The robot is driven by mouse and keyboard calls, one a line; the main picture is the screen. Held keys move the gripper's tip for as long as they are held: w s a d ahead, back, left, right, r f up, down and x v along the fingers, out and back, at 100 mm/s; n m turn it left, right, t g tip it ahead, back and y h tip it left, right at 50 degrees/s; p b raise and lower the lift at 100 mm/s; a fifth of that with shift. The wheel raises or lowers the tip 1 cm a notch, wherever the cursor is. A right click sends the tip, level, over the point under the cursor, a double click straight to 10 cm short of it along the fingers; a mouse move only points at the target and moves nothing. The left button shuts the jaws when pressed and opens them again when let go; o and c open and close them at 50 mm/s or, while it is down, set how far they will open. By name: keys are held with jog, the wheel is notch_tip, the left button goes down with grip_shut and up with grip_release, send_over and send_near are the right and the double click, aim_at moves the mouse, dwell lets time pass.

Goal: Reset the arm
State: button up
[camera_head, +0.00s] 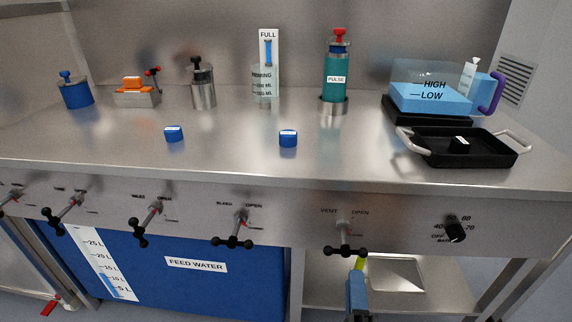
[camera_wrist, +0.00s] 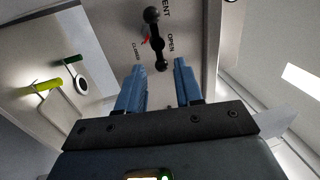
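My gripper (camera_head: 357,278) shows as a blue shape at the bottom of the head view, below the vent valve handle (camera_head: 346,250). In the wrist view my gripper (camera_wrist: 160,72) has its two blue fingers spread apart with nothing held between them. The black two-ball vent handle (camera_wrist: 155,40) shows just past the fingertips, its near ball lined up with the gap. I cannot tell how far the fingers are from it. Most of my arm is out of view.
The steel counter (camera_head: 230,155) carries two blue caps, a black tray (camera_head: 460,155), and several vessels. Several more valve handles and a black dial (camera_head: 455,231) line the front panel. A blue feed water tank (camera_head: 190,285) stands below. A lower shelf (camera_head: 400,275) is at right.

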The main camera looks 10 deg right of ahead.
jog(key=s+r+n+g+y+p, duration=0.1)
jog(key=s+r+n+y+p, duration=0.1)
jog(key=s+r+n, duration=0.4)
jog(key=s+r+n+g+y+p, duration=0.2)
jog(key=s+r+n+p, duration=0.2)
jog(key=s, duration=1.1)
jog(key=s+d+r+n+g+y+p, duration=0.1)
jog(key=s+r+n+y+p, duration=0.1)
jog(key=s+r+n, duration=0.7)
jog(key=s+n+p, duration=0.1)
jog(key=s+n, duration=0.1)
jog(key=shift+n, duration=0.3)
